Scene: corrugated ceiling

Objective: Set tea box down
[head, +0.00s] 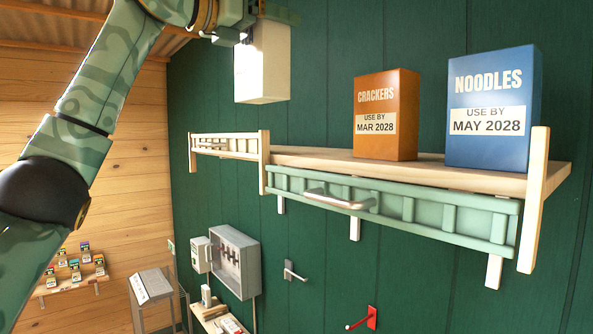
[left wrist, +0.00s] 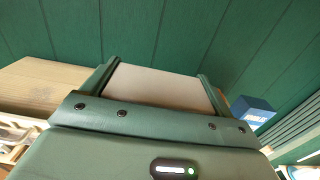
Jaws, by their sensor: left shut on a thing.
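My left gripper (head: 266,14) is at the top of the head view, shut on a plain pale box (head: 262,68) that hangs below it, in front of the green wall. No label shows on the side I see, so I cannot read whether it is the tea box. In the left wrist view the pale box (left wrist: 165,88) sits between the two fingers. It is above and to the left of the wooden shelf (head: 310,158), which has a pale green slatted front rail. My right gripper is not in view.
An orange crackers box (head: 387,115) and a blue noodles box (head: 492,108) stand on the shelf's right part. The shelf left of the crackers looks clear.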

